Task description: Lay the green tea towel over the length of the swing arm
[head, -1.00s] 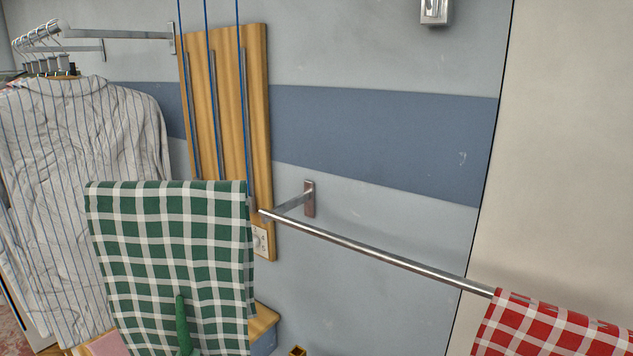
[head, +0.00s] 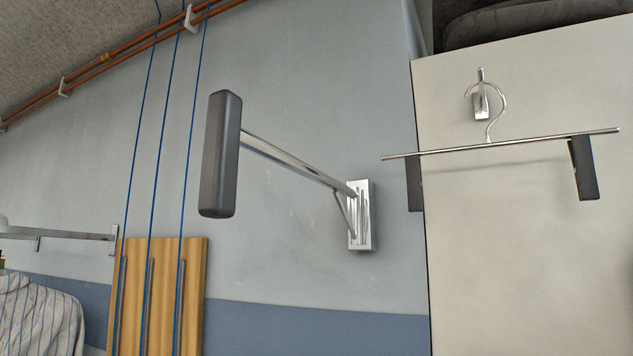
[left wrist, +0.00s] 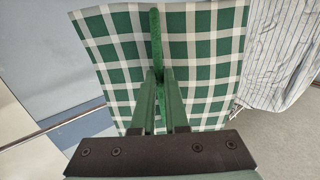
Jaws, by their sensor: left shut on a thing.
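The green and white checked tea towel (left wrist: 205,58) fills much of the left wrist view, hanging spread out in front of my left gripper (left wrist: 158,82). The fingers are shut on it, with a narrow raised green strip standing out between the tips. Neither towel nor gripper is in the head view. A steel arm (head: 295,165) juts from a wall plate (head: 361,228) and ends in a dark grey block (head: 220,155). I cannot tell whether this is the swing arm. My right gripper is not in view.
A steel hanger (head: 500,146) with dark clips hangs from a hook at the right. Blue cords (head: 145,130) run down to a wooden board (head: 197,290). Striped shirts hang at lower left (head: 40,315) and beside the towel in the left wrist view (left wrist: 285,50).

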